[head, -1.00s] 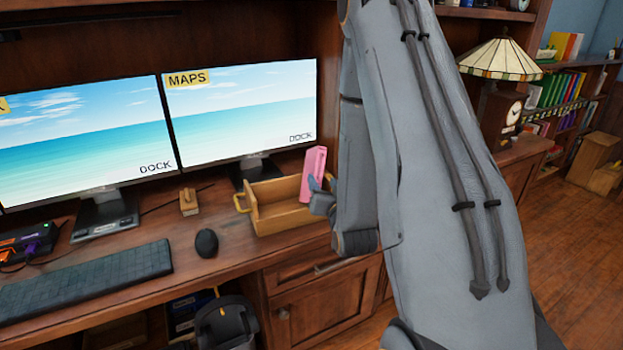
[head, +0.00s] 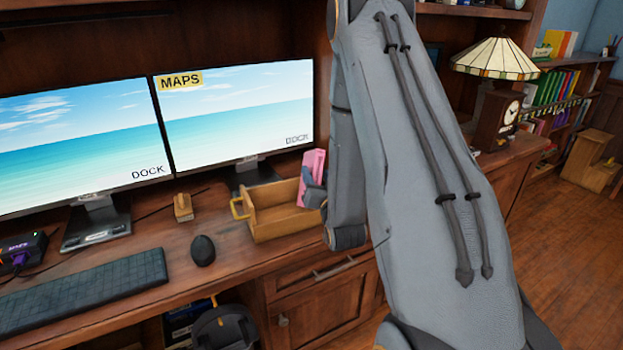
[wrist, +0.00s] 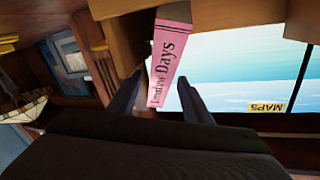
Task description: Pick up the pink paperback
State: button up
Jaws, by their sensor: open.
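The pink paperback (head: 313,166) stands upright at the right end of the wooden tray (head: 262,231) on the desk. In the wrist view the pink paperback (wrist: 169,62) shows its spine with dark lettering, the last word reading "Days". My gripper (wrist: 157,97) is open, one finger to each side of the book's lower end in the picture. I cannot tell whether either finger touches it. In the head view my gripper (head: 318,190) is partly hidden by my arm, right beside the book.
Two monitors (head: 236,115) stand behind the tray. A keyboard (head: 85,296), a mouse (head: 203,251) and a small wooden block (head: 183,207) lie to its left. A stained-glass lamp (head: 496,59) and a clock (head: 497,118) stand to the right of my arm.

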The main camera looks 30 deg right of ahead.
jog(key=shift+p+x, duration=0.35)
jog(key=shift+x, duration=1.6)
grip_shut()
jog(key=shift+r, duration=0.1)
notch_tip(320, 180, up, 18)
jog(key=b, duration=0.1)
jog(key=shift+b, duration=0.35)
